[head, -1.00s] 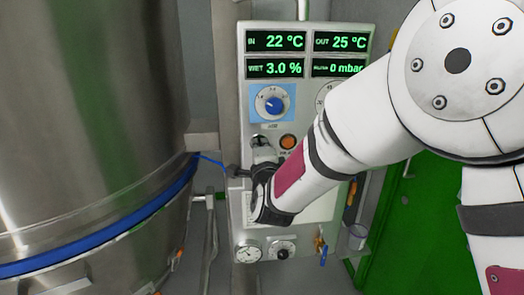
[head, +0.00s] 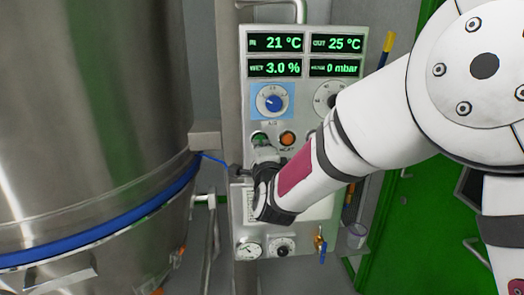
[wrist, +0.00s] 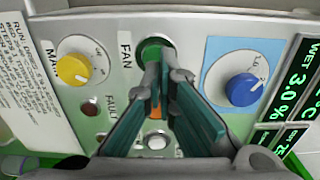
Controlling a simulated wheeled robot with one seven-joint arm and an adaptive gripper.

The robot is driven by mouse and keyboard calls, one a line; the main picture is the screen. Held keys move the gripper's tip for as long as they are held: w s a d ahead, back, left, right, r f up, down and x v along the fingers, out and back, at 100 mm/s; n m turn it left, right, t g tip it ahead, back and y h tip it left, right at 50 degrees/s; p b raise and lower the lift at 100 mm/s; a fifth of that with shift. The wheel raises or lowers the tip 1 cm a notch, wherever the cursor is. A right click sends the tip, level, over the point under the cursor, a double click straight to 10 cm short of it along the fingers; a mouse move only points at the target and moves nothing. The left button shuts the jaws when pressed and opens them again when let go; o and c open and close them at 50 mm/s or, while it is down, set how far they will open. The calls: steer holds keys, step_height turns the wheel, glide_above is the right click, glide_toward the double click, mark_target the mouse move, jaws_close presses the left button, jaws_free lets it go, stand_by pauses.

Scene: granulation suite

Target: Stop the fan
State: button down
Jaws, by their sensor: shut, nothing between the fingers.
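The control panel (head: 240,205) shows a green round button (head: 259,138) with my gripper (head: 264,156) just below and in front of it. In the wrist view the green button (wrist: 155,50) sits beside the label FAN (wrist: 125,57), and its near part is hidden by my fingers. My gripper (wrist: 160,78) is shut and empty, with its fingertips at the button's near edge. I cannot tell whether they touch it. A white button (wrist: 157,141) shows between the fingers.
A blue knob (wrist: 243,89) and a yellow knob (wrist: 74,70) flank the fan button. An orange lamp (head: 287,138) is to its right in the head view. Green displays (head: 275,43) top the panel. A large steel vessel (head: 90,120) stands close at left.

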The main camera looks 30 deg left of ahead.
steer(key=b+v, duration=0.1)
steer(key=v, duration=0.9)
steer(key=shift+s, duration=0.25)
